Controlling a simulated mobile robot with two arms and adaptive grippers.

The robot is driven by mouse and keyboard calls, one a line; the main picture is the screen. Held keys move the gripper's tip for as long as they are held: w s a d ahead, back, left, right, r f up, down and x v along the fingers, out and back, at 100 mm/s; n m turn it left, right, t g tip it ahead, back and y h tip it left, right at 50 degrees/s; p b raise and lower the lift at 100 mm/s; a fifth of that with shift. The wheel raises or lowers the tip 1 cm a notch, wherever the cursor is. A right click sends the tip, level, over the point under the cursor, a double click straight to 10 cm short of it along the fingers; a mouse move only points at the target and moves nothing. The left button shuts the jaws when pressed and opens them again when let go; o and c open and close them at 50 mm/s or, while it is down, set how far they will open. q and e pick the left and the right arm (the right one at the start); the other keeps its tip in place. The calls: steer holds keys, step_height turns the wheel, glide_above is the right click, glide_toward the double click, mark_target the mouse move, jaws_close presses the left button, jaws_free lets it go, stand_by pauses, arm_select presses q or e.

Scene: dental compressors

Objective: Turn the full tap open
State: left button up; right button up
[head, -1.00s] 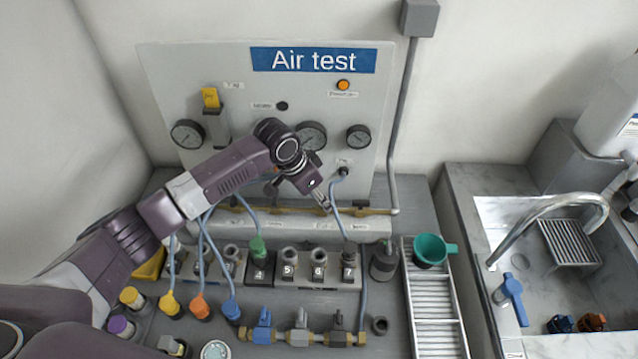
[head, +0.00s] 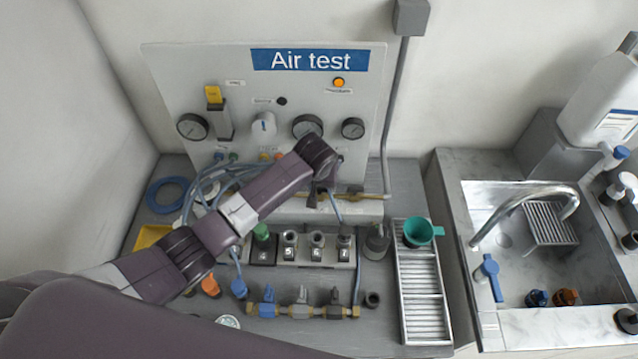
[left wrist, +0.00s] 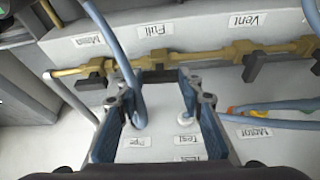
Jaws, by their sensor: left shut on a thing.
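The full tap (left wrist: 157,75) is a dark handle on the brass pipe, below the "Full" label in the left wrist view. My left gripper (left wrist: 154,90) has one blue-padded finger at each side of it and is shut on the handle, which lies crosswise between the fingertips. In the head view my left gripper (head: 316,198) points down at the brass pipe in front of the Air test panel, and my wrist hides the tap there. My right gripper is not in view.
The Main tap (left wrist: 92,82) and Vent tap (left wrist: 252,66) stand on either side along the same pipe. A blue hose (left wrist: 128,75) passes close by the left finger. Numbered sockets (head: 304,250) and a row of small valves (head: 300,308) stand in front. A sink (head: 590,275) is at right.

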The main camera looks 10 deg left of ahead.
arm_select(q)
steer(key=shift+w+n, duration=0.1)
steer(key=shift+n, duration=0.5)
steer(key=o, duration=1.2)
steer(key=shift+c, duration=0.2)
steer(key=shift+r, duration=0.1)
steer(key=v, duration=1.2)
steer(key=shift+d, duration=0.2)
